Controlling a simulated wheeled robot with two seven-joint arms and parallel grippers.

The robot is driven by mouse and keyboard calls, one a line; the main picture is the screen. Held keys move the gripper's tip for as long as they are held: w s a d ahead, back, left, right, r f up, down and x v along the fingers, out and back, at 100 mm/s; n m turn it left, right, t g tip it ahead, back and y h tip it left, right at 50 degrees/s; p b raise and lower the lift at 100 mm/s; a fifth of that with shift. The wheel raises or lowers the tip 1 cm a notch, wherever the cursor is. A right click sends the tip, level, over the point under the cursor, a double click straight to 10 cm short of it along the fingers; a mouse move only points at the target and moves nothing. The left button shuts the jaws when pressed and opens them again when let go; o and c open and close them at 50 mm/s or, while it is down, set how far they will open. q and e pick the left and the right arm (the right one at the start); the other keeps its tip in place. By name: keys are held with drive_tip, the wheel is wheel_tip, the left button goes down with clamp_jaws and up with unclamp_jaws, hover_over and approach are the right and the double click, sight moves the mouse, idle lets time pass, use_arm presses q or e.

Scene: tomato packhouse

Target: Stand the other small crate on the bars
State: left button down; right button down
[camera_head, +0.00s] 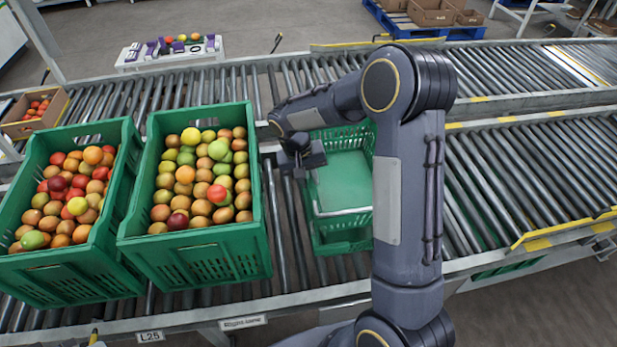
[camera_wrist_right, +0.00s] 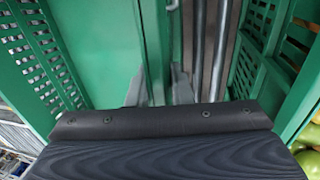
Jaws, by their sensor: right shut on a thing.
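My right gripper (camera_head: 302,168) is shut on the left wall of an empty green crate (camera_head: 343,240). In the right wrist view, the grey fingertips (camera_wrist_right: 158,88) sit on either side of the crate's green wall (camera_wrist_right: 155,45). The crate is over the roller conveyor, right of the filled crates; I cannot tell whether it rests on the rollers. A pale bar (camera_head: 343,212) crosses its near part. My right arm hides its right side. My left gripper is not in view.
Two larger green crates of tomatoes, the middle one (camera_head: 195,250) and the left one (camera_head: 70,275), stand on the rollers. The middle one is close beside my gripper. Bare rollers (camera_head: 500,185) lie right of my arm. A cardboard box (camera_head: 32,126) stands far left.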

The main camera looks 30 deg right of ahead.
drive_tip(key=shift+f+b, duration=0.35)
drive_tip(key=shift+f, duration=0.05)
drive_tip(key=c, duration=1.2)
unclamp_jaws()
drive_tip(key=c, duration=0.3)
drive_tip(key=shift+c, duration=0.2)
drive_tip(key=shift+s+d+p+v, duration=0.1)
drive_tip(key=shift+d+p+v, duration=0.1)
drive_tip(key=shift+p+v, duration=0.8)
drive_tip(key=shift+s+d+p+v, duration=0.1)
drive_tip(key=shift+d+p+v, duration=0.15)
drive_tip(key=shift+p+v, duration=0.75)
drive_tip(key=shift+s+d+p+v, duration=0.15)
drive_tip(key=shift+p+v, duration=0.4)
drive_tip(key=shift+v, duration=0.95)
drive_tip(key=shift+w, duration=0.1)
drive_tip(key=shift+r, duration=0.1)
